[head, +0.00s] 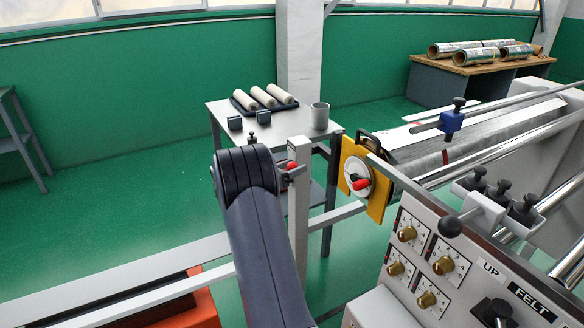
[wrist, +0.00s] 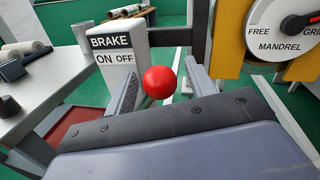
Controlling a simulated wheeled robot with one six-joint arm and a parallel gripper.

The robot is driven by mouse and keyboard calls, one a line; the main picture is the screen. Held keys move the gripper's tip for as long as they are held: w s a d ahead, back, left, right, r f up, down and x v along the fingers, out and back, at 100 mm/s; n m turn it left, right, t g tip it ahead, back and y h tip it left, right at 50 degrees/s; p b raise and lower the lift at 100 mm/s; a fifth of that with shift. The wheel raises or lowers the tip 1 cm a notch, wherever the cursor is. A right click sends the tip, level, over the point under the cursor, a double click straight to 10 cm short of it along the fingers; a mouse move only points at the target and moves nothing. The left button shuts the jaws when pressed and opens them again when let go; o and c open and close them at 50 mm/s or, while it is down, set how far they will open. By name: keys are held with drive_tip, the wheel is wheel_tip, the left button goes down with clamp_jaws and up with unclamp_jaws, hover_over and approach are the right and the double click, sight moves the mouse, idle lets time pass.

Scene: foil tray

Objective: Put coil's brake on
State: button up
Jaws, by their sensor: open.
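The brake lever's red ball knob (wrist: 165,82) stands in front of a pale post, whose plate (wrist: 112,50) reads BRAKE, with ON at left and OFF at right. The knob appears below and right of the word OFF. My gripper (wrist: 162,72) is open, with one finger on each side of the knob in the wrist view. I see no clear contact, and the lever's stem is hidden behind my gripper. In the head view the post (head: 299,215) stands right of my arm, with the red knob (head: 292,165) at its upper left. My arm mostly hides the gripper there.
The yellow plate (head: 350,160) with the FREE/GRIP mandrel dial (wrist: 292,27) and its own red knob (head: 361,184) is close on the right. A grey table (head: 225,108) with rolls is behind. A control panel (head: 425,265) fills the lower right.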

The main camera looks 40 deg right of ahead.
clamp_jaws()
idle(0.6)
